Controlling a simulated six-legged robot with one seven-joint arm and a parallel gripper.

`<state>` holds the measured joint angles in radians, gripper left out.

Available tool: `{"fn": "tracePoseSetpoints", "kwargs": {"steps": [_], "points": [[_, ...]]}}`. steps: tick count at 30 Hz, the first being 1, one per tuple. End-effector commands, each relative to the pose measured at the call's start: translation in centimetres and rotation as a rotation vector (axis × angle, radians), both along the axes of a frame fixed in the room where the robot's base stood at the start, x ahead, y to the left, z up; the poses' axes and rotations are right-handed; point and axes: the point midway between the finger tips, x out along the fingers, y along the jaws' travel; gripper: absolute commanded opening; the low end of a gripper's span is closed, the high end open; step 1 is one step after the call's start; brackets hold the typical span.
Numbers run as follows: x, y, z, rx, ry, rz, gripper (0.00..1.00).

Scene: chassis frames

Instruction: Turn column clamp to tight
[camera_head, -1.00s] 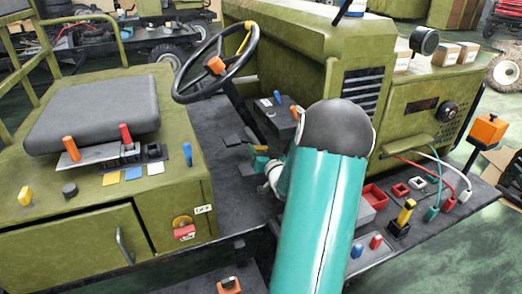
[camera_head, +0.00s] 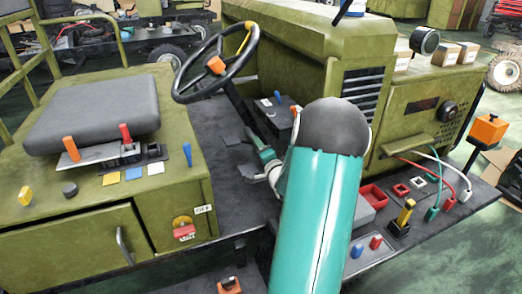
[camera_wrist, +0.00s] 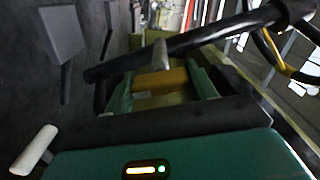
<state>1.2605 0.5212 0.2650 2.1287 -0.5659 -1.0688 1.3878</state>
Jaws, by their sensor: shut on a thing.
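The steering column (camera_head: 238,102) runs from the floor up to the black steering wheel (camera_head: 216,62); in the wrist view the dark column (camera_wrist: 190,42) crosses the upper part. My gripper (camera_head: 262,152) is low beside the column. In the wrist view its green fingers (camera_wrist: 163,84) are on either side of a yellow piece, which I take to be the column clamp handle (camera_wrist: 160,80), and are shut on it. A grey tip (camera_wrist: 160,54) stands up between the handle and column. The clamp's pivot is hidden, so its exact angle cannot be told.
The seat (camera_head: 92,112) and a console with coloured levers are at left. A small dark box with a blue lever (camera_head: 278,97) stands just right of the column. Red trays (camera_head: 373,195) are at right.

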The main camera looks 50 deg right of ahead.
Motion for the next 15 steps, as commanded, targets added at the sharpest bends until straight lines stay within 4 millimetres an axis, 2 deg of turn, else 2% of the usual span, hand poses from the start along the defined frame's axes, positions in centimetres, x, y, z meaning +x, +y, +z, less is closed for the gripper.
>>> {"fn": "tracePoseSetpoints", "kwargs": {"steps": [6, 15], "points": [[-0.09, -0.03, -0.01, 0.145, -0.087, -0.001, 0.34], [-0.09, -0.01, -0.03, 0.267, -0.158, -0.001, 0.34]]}}
